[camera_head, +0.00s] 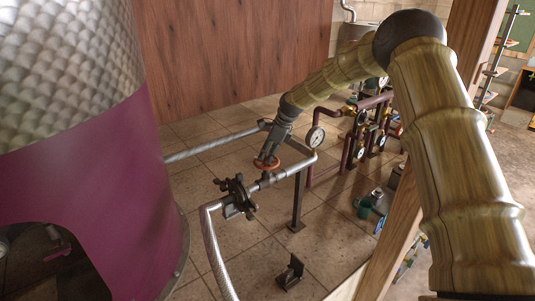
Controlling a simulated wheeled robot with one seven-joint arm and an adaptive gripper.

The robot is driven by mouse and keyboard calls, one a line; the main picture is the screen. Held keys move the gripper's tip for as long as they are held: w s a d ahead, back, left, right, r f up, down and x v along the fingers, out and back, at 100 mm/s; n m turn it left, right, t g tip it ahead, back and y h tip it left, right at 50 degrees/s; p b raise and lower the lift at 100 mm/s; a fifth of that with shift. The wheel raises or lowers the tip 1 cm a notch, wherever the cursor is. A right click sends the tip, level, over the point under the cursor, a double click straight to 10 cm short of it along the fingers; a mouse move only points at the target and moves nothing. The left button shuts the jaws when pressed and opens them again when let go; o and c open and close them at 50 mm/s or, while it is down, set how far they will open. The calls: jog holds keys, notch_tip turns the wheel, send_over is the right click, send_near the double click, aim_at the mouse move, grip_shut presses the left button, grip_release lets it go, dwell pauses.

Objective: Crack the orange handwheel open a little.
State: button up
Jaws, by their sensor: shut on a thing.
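The orange handwheel (267,163) sits on a valve in the grey metal pipe, left of the pipe's bend. My gripper (268,154) reaches down to it from the upper right and is shut on its rim. The fingers are small in this view and hide part of the wheel. I cannot tell how far the wheel is turned.
A dark valve with clamps (238,197) sits on the same pipe at the lower left. A large purple and silver tank (95,200) fills the left side. Dark red pipes with gauges (316,137) stand behind to the right. A wooden post (391,240) rises at the right.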

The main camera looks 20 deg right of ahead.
jog(key=shift+w+r+n+g+y, duration=0.15)
jog(key=shift+n+g, duration=0.25)
jog(key=shift+n, duration=0.75)
jog(key=shift+w+r+n+g+y, duration=0.15)
jog(key=shift+n+g, duration=0.25)
jog(key=shift+n, duration=0.75)
jog(key=shift+s+d+f, duration=0.1)
jog(key=o, duration=1)
jog(key=shift+f, duration=0.1)
jog(key=v, duration=1.2)
